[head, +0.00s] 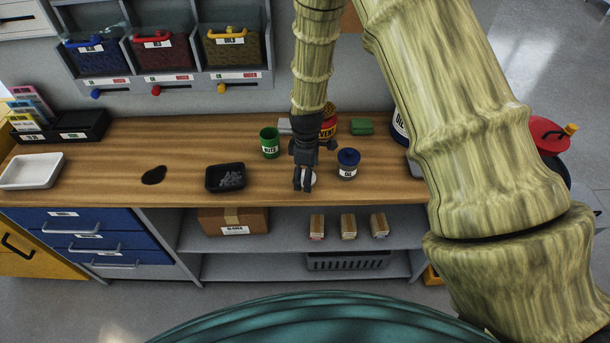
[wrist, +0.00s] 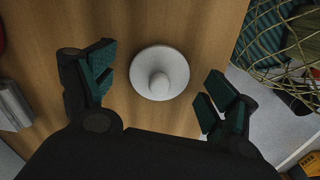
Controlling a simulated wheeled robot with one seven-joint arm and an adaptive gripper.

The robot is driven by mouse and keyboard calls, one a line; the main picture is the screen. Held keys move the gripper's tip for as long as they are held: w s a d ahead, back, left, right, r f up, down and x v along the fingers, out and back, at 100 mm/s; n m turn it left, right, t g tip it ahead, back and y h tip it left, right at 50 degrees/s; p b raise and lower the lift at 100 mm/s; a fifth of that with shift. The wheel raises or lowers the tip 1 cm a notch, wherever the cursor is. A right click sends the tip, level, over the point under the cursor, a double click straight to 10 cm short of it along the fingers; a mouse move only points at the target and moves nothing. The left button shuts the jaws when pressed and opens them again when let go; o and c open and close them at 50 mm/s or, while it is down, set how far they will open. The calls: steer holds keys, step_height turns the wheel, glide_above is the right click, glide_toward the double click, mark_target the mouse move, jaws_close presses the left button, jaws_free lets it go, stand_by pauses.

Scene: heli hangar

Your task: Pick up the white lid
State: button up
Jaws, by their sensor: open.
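The white lid (wrist: 160,72) is a round disc with a knob in its middle, lying on the wooden workbench (wrist: 130,28) in the wrist view. In the head view only a small part of the lid (head: 311,179) shows beside my fingers, near the bench's front edge. My gripper (wrist: 158,93) is open and empty above the lid, with one finger to each side. The lid lies between the fingers, slightly beyond the fingertips' middle, and neither finger visibly touches it. In the head view my gripper (head: 303,183) points down and hides most of the lid.
A green cup (head: 270,143) and a black tray (head: 225,177) are to the left. A red container (head: 329,125) and a green block (head: 361,127) stand behind.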

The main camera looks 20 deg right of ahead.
steer(key=c, duration=0.8)
steer(key=shift+r, duration=0.15)
